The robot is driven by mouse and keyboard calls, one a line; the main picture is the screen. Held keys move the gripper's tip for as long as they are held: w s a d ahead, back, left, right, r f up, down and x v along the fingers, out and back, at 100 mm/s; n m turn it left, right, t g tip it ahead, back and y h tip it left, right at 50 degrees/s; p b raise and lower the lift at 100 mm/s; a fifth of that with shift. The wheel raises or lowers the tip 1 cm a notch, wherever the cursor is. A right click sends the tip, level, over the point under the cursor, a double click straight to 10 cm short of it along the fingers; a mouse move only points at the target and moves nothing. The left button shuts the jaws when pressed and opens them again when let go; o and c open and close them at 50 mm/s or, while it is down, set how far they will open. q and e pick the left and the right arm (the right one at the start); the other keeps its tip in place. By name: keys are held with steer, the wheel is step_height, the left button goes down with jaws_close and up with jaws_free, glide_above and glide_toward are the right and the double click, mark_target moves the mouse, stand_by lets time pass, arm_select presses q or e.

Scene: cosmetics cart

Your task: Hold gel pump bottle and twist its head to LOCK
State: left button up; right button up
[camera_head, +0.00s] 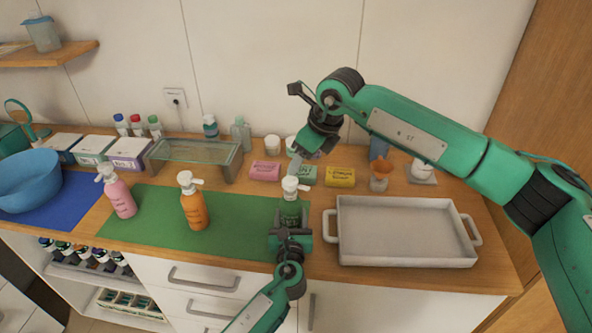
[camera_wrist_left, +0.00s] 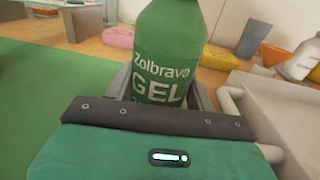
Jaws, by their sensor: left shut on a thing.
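The green gel pump bottle (camera_head: 290,213) stands upright at the right end of the green mat, its white pump head (camera_head: 290,185) on top. My left gripper (camera_head: 290,233) is shut on the bottle's body from the front. In the left wrist view the bottle (camera_wrist_left: 168,50) shows its GEL label between the fingers of the left gripper (camera_wrist_left: 160,98); the pump head is out of that frame. My right gripper (camera_head: 298,160) comes down from above, just behind and above the pump head. Whether its fingers touch the head or are open is unclear.
An orange pump bottle (camera_head: 193,205) and a pink one (camera_head: 120,195) stand left on the green mat (camera_head: 155,230). A white tray (camera_head: 400,258) sits close on the right. Pink (camera_head: 265,171) and yellow (camera_head: 340,177) boxes and an orange funnel (camera_head: 379,183) are behind.

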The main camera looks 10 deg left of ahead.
steer(key=v, duration=0.4)
arm_select(q)
steer(key=o, duration=1.3)
steer(key=shift+c, duration=0.2)
steer(key=shift+s, duration=0.15)
